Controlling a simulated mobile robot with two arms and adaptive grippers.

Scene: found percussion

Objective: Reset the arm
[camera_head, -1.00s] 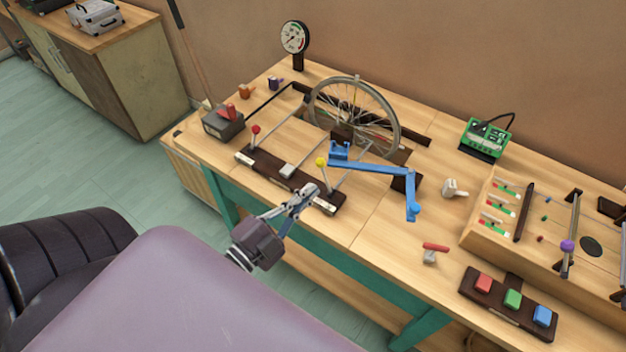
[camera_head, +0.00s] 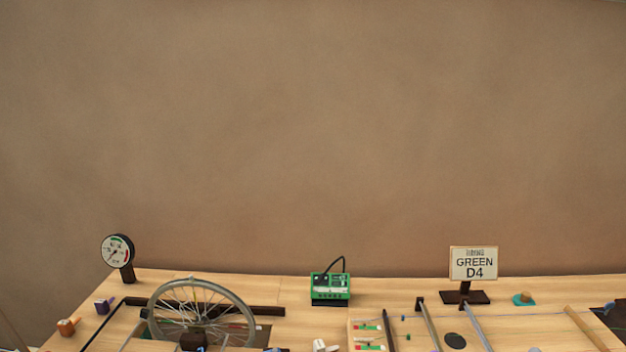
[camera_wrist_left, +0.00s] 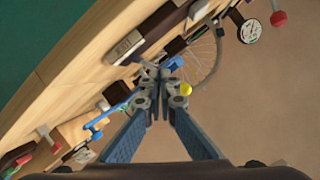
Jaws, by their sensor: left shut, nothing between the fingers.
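My left gripper (camera_wrist_left: 160,85) shows in the left wrist view. Its fingertips are together with nothing held between them. A yellow knob (camera_wrist_left: 185,89) appears just right of the fingertips; I cannot tell how far off it is. A blue lever arm (camera_wrist_left: 113,112) of the bench rig shows left of the fingertips, partly hidden by them. The spoked wheel (camera_wrist_left: 207,60) shows beyond the fingers, and also at the lower left of the head view (camera_head: 202,311). Neither arm shows in the head view now.
The bench's back edge runs along a bare brown wall (camera_head: 310,130). A dial gauge (camera_head: 117,251), a green box (camera_head: 330,288) with a cable, and a sign reading GREEN D4 (camera_head: 474,263) stand there. A red knob (camera_wrist_left: 278,18) shows at the wrist view's upper right.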

